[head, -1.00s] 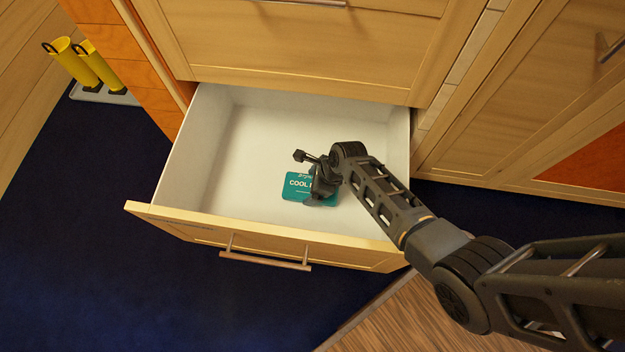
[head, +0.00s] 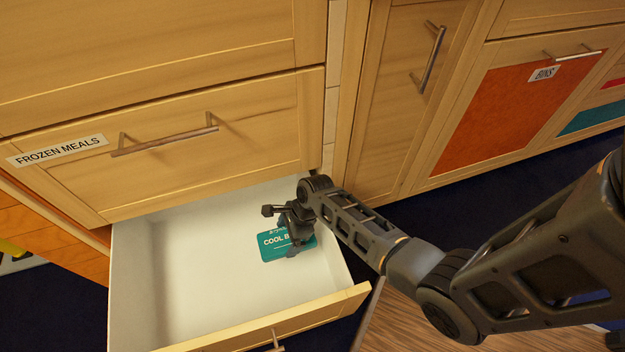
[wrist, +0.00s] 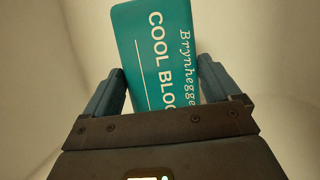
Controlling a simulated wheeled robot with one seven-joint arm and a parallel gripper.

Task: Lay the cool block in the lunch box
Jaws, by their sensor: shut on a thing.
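The cool block (head: 272,249) is a flat teal slab with white lettering. It shows at the right side of the open white drawer (head: 190,265), partly covered by my gripper (head: 291,246). In the wrist view the cool block (wrist: 158,55) sits between the two fingers of my gripper (wrist: 162,88), which is shut on it. The block's near end is hidden behind the gripper body. I cannot tell whether the block touches the drawer floor. No lunch box is in view.
The drawer's wooden front (head: 290,318) stands out over the dark blue floor. A closed drawer labelled FROZEN MEALS (head: 165,150) is right above. To the right are a tall cupboard door (head: 405,95) and an orange front labelled BINS (head: 515,105). The drawer's left part is empty.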

